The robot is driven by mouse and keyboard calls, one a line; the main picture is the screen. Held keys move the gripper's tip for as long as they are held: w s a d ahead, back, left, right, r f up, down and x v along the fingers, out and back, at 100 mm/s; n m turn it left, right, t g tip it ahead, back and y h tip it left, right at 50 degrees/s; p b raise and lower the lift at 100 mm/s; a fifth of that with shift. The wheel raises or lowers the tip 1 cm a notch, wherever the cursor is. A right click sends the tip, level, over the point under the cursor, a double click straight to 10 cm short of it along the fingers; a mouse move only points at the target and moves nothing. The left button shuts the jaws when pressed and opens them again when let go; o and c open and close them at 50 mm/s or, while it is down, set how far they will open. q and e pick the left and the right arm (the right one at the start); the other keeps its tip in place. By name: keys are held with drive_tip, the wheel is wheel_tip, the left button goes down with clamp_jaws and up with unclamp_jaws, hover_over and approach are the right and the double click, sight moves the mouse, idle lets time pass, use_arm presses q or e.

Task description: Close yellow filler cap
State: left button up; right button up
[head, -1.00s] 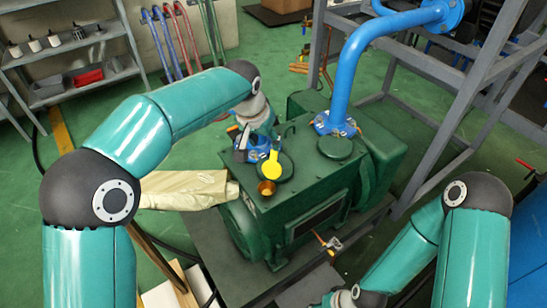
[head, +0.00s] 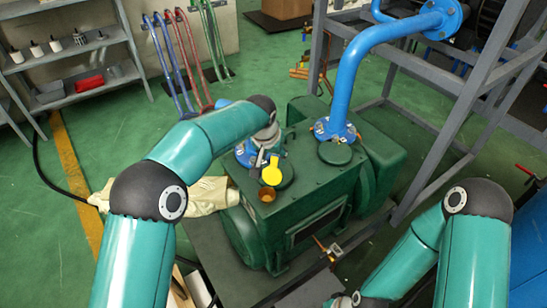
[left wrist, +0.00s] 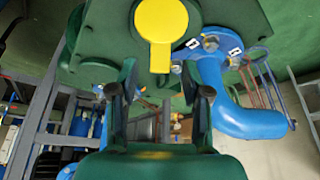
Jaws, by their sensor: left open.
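The yellow filler cap (head: 272,174) stands open on top of the green pump, behind the brass filler opening (head: 267,194). In the left wrist view the cap (left wrist: 161,22) is a round yellow disc with a short tab pointing towards my gripper. My left gripper (head: 262,158) is open and close behind the cap in the head view. In the left wrist view its two fingers (left wrist: 160,92) are spread, with the tab's end just beyond the gap; nothing is between them.
The green pump body (head: 318,190) carries a blue flanged pipe (head: 347,85). A grey steel frame (head: 455,130) stands to the right. A cream cloth-like item (head: 205,195) lies left of the pump. A shelf (head: 75,70) stands far left.

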sight(272, 171)
use_arm(q)
drive_tip(key=shift+x, duration=1.45)
clamp_jaws()
